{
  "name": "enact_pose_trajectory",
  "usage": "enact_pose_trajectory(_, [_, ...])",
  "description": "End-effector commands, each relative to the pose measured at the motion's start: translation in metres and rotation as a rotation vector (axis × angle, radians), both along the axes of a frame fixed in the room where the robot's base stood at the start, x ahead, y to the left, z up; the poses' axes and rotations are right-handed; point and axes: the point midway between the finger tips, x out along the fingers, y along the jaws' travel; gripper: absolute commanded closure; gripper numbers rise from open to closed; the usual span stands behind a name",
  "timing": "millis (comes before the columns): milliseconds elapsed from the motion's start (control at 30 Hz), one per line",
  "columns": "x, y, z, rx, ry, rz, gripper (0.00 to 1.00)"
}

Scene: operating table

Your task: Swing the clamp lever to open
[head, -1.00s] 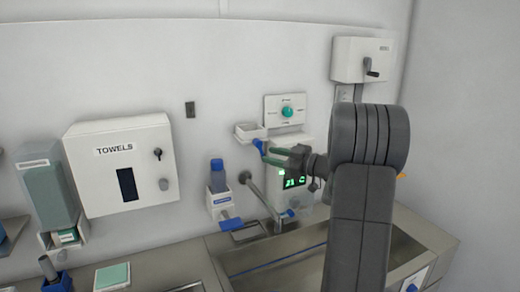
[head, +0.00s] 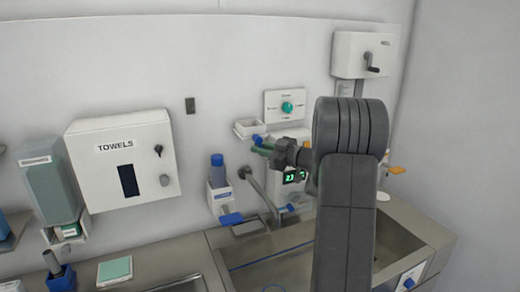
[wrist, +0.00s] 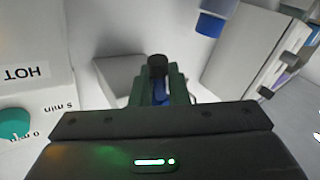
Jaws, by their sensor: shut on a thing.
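My gripper (head: 260,147) is in front of the back wall, beside a small white tray-like holder (head: 249,130). In the wrist view its green fingers (wrist: 158,88) are shut on a small lever with a dark round end (wrist: 157,64) and a blue part (wrist: 160,94) between the fingers. A bit of blue (head: 257,139) shows at the fingertips in the head view. I cannot tell the lever's exact angle; my fingers and arm hide much of it.
A blue-capped bottle (head: 217,170), a curved tap (head: 262,190) and a sink (head: 400,240) are near. A towel box (head: 122,165) hangs at left.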

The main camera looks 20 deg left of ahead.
Motion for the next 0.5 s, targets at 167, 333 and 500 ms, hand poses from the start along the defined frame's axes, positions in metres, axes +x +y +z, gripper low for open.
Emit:
enact_pose_trajectory(167, [0.0029, -0.0029, 0.0042, -0.073, -0.088, -0.001, 1.0])
enact_pose_trajectory(333, [0.0065, -0.0058, 0.0085, -0.198, -0.232, -0.001, 1.0])
enact_pose_trajectory(500, [0.0084, -0.0074, 0.0081, -0.262, -0.307, 0.0, 1.0])
